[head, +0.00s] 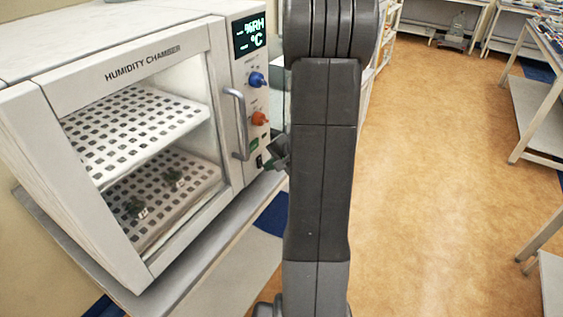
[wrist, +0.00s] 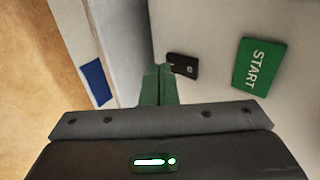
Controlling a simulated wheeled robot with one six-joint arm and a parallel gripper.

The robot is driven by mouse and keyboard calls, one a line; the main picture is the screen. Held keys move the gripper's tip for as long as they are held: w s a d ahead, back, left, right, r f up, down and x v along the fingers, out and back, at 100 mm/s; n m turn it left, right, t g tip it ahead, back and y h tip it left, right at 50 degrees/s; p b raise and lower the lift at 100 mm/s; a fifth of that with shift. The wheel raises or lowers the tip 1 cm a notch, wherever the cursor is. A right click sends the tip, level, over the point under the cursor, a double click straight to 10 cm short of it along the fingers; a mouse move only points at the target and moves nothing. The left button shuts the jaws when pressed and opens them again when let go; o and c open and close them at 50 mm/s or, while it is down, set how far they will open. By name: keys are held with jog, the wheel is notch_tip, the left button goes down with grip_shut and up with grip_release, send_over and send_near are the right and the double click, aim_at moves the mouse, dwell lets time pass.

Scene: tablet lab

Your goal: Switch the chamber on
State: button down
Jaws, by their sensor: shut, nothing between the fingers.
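The white humidity chamber (head: 60,190) stands at the left in the head view, its door shut. Its display (head: 249,34) is lit and shows dashes beside %RH and °C. On its control strip are a blue knob (head: 257,79), an orange knob (head: 260,118), a green START button (wrist: 260,67) and a small black switch (wrist: 183,66). My gripper (wrist: 157,72) is shut and empty, its green fingertips right beside the black switch in the wrist view. I cannot tell whether they touch it. The head view shows my gripper (head: 274,155) partly hidden behind my arm.
A vertical door handle (head: 238,124) stands out left of the knobs. The chamber rests on a grey table (head: 190,280). Perforated shelves inside hold small dark items (head: 173,178). Open brown floor (head: 430,170) lies to the right, with tables (head: 540,110) beyond.

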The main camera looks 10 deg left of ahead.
jog(key=shift+w+a, duration=0.15)
jog(key=shift+a, duration=0.2)
jog(key=shift+f, duration=0.1)
jog(key=shift+f+b, duration=0.25)
jog(key=shift+b, duration=0.7)
jog(key=shift+a+r, duration=0.1)
jog(key=shift+r, duration=0.25)
jog(key=shift+r+p, duration=0.6)
jog(key=shift+r, duration=0.15)
